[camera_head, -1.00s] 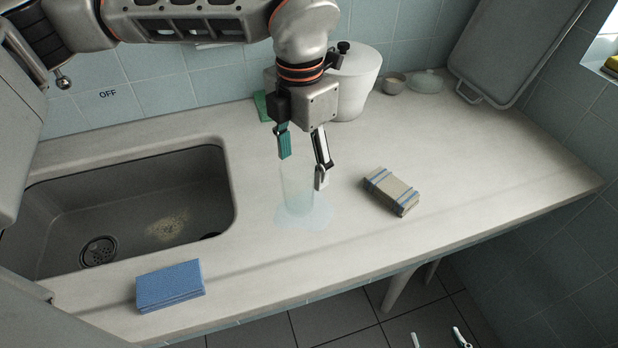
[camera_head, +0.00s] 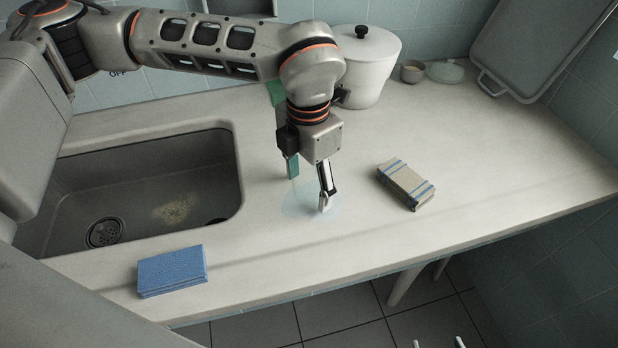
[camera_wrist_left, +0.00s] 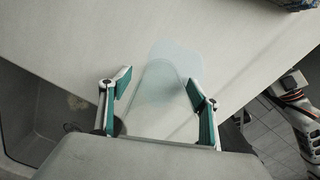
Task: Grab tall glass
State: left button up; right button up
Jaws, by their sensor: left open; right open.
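The tall glass (camera_head: 303,190) is pale and see-through. It stands upright on the counter right of the sink, in a bluish round patch. My left gripper (camera_head: 308,183) is open and points down over it, with one finger on each side. In the left wrist view the glass (camera_wrist_left: 166,95) shows between the two green-padded fingers (camera_wrist_left: 159,87), with a visible gap at least on the right side. Its lower part is partly hidden by the gripper. The tips of my right gripper (camera_head: 437,343) show apart at the bottom edge, low beside the counter and empty.
The sink (camera_head: 237,190) lies left of the glass. A white lidded pot (camera_head: 365,65) stands behind, near a small bowl (camera_head: 412,72).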

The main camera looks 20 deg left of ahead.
pick_arm(q)
jog(key=shift+r, duration=0.1)
jog(key=c, duration=1.3)
jog(key=shift+c, duration=0.2)
